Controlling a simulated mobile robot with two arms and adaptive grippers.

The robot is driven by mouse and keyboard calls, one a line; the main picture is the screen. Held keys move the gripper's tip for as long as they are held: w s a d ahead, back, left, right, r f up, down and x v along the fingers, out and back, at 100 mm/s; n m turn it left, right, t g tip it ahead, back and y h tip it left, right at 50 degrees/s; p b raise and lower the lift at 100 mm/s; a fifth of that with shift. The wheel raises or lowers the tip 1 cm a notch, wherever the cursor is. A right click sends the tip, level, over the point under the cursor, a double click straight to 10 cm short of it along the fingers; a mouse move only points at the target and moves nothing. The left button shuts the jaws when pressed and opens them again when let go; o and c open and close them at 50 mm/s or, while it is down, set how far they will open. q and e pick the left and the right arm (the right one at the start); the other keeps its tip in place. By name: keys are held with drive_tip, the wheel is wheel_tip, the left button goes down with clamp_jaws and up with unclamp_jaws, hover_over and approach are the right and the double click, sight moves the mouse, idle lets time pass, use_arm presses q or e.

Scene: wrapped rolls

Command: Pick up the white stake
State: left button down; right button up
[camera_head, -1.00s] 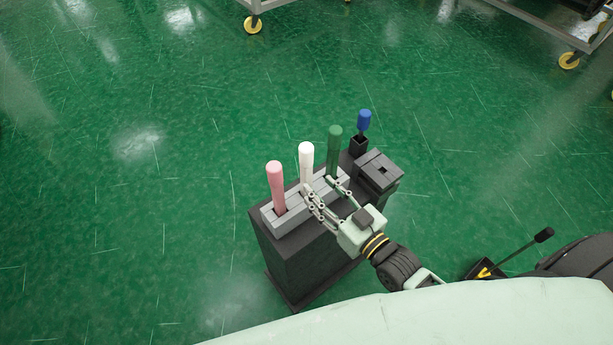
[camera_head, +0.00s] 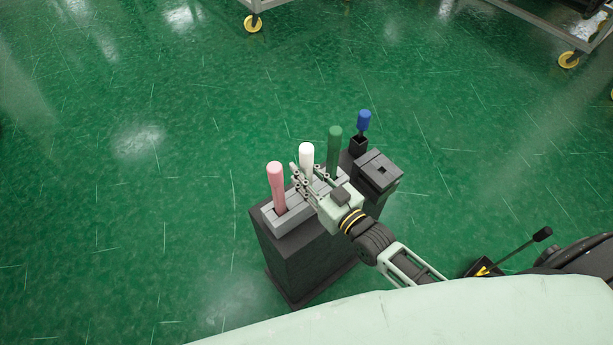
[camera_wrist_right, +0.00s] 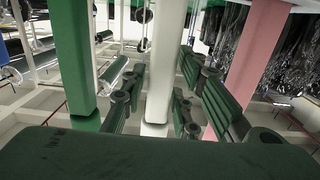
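The white stake (camera_head: 306,153) stands upright in a grey slotted holder (camera_head: 285,224), between a pink stake (camera_head: 276,190) and a green stake (camera_head: 334,150). My right gripper (camera_head: 306,172) is at the white stake's lower part, one finger on each side of it. In the right wrist view the white stake (camera_wrist_right: 166,55) rises between the spread fingers (camera_wrist_right: 155,100), with gaps visible beside it. The stake's foot is hidden by the gripper. My left gripper is not in view.
The holder sits on a dark stand (camera_head: 300,268). A blue-topped piece (camera_head: 364,120) and a dark block with a square hole (camera_head: 378,170) are at its right end. Wheeled carts (camera_head: 253,23) stand at the back.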

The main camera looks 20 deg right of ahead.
clamp_jaws()
drive_tip(key=shift+r, duration=0.1)
